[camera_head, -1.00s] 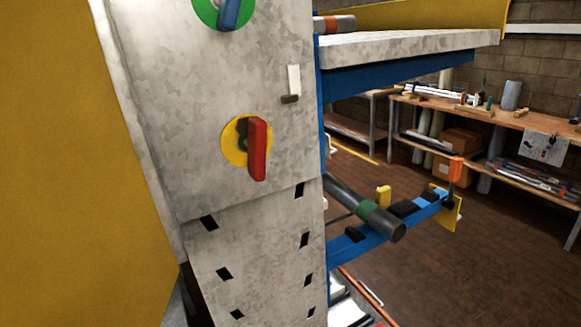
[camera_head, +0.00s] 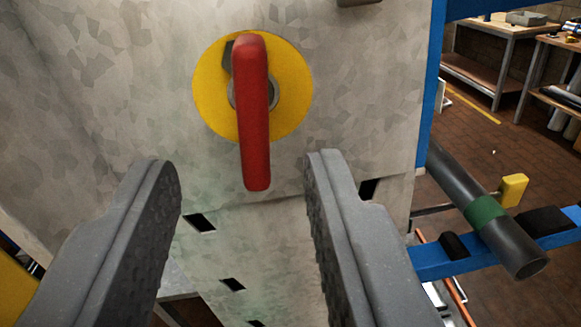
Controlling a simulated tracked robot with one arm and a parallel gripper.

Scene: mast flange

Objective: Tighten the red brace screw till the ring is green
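The red brace screw handle (camera_head: 255,125) sits on the grey mottled metal post (camera_head: 345,95), in the upper middle of the view. It hangs nearly straight down over a yellow ring (camera_head: 211,88). A dark mark shows at the ring's upper left, partly behind the handle. My gripper (camera_head: 240,165) is open, with one dark grey ridged finger at the lower left and one at the lower right. No contact shows, and the gap in depth is hard to tell.
A dark pipe with a green band (camera_head: 484,212) and a blue bar (camera_head: 545,230) with a yellow block (camera_head: 513,189) stand to the right. Black slots (camera_head: 201,223) mark the lower post. A workbench (camera_head: 500,35) is far behind at the upper right.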

